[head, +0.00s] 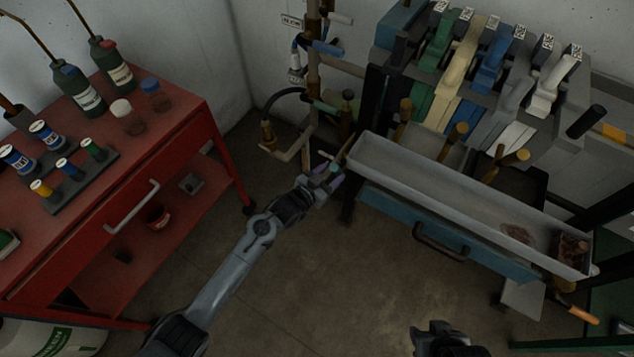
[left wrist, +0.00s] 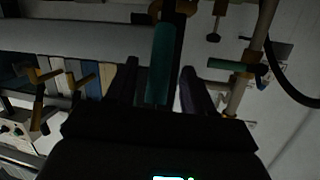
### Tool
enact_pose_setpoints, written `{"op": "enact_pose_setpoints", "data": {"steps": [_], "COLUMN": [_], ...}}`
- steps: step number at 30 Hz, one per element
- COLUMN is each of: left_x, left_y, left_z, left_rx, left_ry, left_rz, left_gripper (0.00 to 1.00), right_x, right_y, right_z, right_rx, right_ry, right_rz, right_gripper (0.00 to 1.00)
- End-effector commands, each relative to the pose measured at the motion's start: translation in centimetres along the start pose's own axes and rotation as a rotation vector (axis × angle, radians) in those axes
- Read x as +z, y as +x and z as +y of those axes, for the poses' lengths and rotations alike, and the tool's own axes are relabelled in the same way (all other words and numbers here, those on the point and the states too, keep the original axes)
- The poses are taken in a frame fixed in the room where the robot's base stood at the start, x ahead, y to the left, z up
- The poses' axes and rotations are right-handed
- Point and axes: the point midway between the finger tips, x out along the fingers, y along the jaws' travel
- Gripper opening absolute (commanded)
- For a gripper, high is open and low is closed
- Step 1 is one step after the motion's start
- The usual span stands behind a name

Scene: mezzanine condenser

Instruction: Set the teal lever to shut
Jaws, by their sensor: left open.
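The teal lever (left wrist: 160,62) lies between the two open fingers of my left gripper (left wrist: 158,90) in the left wrist view, with a gap on both sides. In the head view my left gripper (head: 328,175) is at the front left end of the long grey tray, and a small teal piece of the lever (head: 334,168) shows at its fingertips. Its pivot and exact setting are mostly hidden in the head view. My right gripper (head: 445,340) is at the bottom edge, dark and cut off, so its jaws cannot be read.
A greener handle (left wrist: 228,66) sits on the pipe beside the teal lever; it also shows in the head view (head: 324,107). A blue handle (head: 326,47) is higher on the pipework. The grey tray (head: 400,165) is close right. A red cart (head: 180,130) stands left; floor between is clear.

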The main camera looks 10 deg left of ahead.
Motion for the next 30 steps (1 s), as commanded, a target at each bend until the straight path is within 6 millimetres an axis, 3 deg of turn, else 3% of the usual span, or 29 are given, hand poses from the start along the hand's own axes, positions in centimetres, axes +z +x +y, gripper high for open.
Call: {"op": "enact_pose_setpoints", "data": {"steps": [6,13,26,30], "left_x": [-0.1,0.0,0.0,0.0], "left_y": [-4.1,-7.0,-7.9,-7.9], "left_z": [-0.1,0.0,0.0,0.0], "left_rx": [0.0,0.0,0.0,0.0], "left_ry": [-0.001,0.0,-0.001,-0.014], "left_rz": [-0.002,-0.002,0.0,0.0], "left_gripper": [0.53,0.53,0.53,0.34], "right_x": [-0.5,-0.7,-0.7,-0.7], "right_y": [-1.4,-2.0,-2.1,-2.1], "right_z": [-0.1,-0.1,-0.1,0.0], "right_rx": [-0.004,-0.007,-0.006,-0.003], "right_ry": [0.004,0.008,0.007,0.004], "right_rz": [0.001,0.002,0.002,0.001], "right_gripper": [0.43,0.43,0.43,0.43]}}
